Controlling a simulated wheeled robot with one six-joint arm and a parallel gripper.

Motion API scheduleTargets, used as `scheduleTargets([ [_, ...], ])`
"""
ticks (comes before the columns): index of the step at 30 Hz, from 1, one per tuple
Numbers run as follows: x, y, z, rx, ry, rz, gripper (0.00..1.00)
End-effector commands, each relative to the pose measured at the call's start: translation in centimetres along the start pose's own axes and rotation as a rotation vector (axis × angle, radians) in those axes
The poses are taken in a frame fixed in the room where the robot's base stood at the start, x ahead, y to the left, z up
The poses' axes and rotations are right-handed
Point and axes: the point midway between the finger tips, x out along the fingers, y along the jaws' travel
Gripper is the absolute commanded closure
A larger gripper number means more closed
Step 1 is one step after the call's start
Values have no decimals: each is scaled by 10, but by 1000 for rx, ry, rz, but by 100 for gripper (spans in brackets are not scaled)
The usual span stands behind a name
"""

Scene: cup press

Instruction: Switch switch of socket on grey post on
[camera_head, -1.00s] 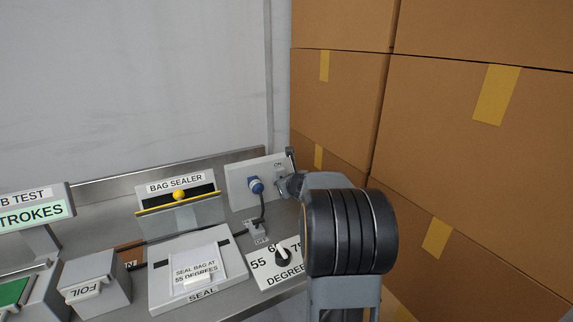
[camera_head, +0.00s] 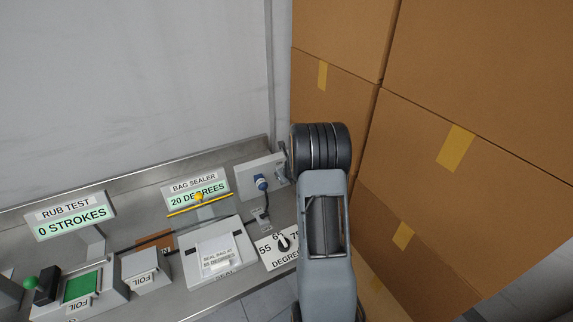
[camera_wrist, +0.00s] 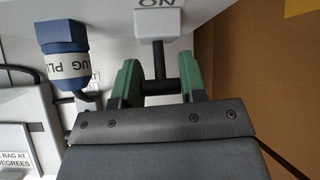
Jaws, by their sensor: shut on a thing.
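The socket panel (camera_head: 248,176) is a pale grey panel at the back right of the bench in the head view. A blue plug (camera_head: 262,184) sits in it; the plug also shows in the wrist view (camera_wrist: 64,62). Beside the plug in the wrist view is the switch's white block (camera_wrist: 158,24), labelled ON, with a black lever (camera_wrist: 158,62) standing out from it. My gripper (camera_wrist: 160,80) has its green fingers on either side of the lever's dark crosspiece and is shut on it. In the head view my arm hides the gripper and the switch.
The bag sealer (camera_head: 212,258) stands left of the panel, its display (camera_head: 197,189) reading 20 DEGREES. A degree dial (camera_head: 283,243) and a small cord box (camera_head: 260,216) lie close in front. Stacked cartons (camera_head: 430,90) wall off the right.

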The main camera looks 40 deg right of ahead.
Motion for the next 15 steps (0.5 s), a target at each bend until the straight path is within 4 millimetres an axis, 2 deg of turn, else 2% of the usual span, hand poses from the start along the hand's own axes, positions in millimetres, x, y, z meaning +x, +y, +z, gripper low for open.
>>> scheduleTargets([
  [1,-5,-1,4,-1,14,3,85],
  [15,0,-1,2,-5,53,9,85],
])
